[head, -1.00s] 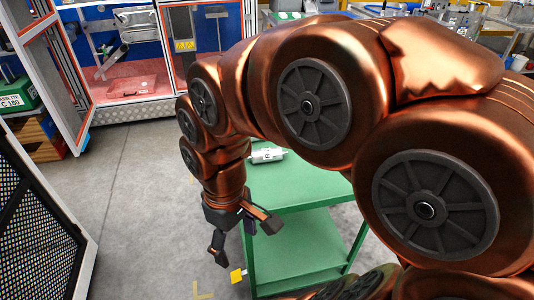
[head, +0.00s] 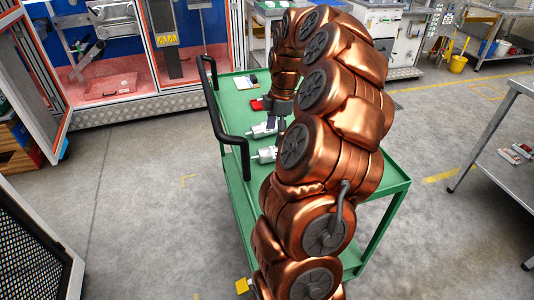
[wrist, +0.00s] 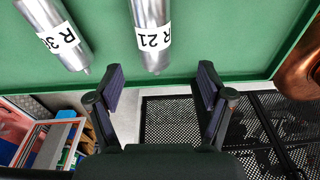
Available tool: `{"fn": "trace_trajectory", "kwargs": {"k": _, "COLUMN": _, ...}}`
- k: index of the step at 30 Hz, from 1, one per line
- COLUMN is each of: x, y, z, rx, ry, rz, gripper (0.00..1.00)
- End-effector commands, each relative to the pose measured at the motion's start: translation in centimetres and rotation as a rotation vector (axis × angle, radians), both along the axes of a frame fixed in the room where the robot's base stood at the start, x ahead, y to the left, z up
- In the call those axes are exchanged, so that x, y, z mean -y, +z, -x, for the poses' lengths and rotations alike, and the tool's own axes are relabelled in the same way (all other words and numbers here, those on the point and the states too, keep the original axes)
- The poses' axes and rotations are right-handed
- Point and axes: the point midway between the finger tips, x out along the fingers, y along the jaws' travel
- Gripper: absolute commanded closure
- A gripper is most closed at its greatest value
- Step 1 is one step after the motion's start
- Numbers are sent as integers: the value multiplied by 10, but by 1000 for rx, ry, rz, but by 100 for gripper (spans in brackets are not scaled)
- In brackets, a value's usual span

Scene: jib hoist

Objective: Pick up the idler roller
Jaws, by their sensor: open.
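Two silver rollers lie side by side on the green cart top. In the wrist view, one roller (wrist: 151,30) has a white label reading R 21, and the other roller (wrist: 55,32) has a label starting with R, its number partly unclear. In the head view the rollers show as a farther one (head: 262,131) and a nearer one (head: 265,155), partly hidden by my arm. My gripper (wrist: 161,68) is open and empty, its fingers pointing toward the end of the R 21 roller. In the head view my gripper (head: 276,123) is over the cart beside the rollers.
The green cart (head: 232,100) has a black handle (head: 213,110) on its left side. A red object (head: 256,104) and a small pad (head: 247,82) lie farther back on it. A metal table (head: 500,150) stands at right. Floor left of the cart is clear.

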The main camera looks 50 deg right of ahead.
Motion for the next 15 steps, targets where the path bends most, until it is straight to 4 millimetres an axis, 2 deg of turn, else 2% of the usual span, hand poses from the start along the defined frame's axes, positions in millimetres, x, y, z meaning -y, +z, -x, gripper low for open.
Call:
{"fn": "trace_trajectory", "kwargs": {"k": 1, "x": 10, "y": -6, "z": 2, "rx": 2, "ry": 6, "rz": 2, "gripper": 20}}
{"fn": "trace_trajectory", "kwargs": {"k": 4, "x": 18, "y": -10, "z": 3, "rx": 5, "ry": 24, "rz": 6, "gripper": 20}}
{"fn": "trace_trajectory", "kwargs": {"k": 15, "x": 11, "y": -36, "z": -1, "rx": 2, "ry": 43, "rz": 5, "gripper": 20}}
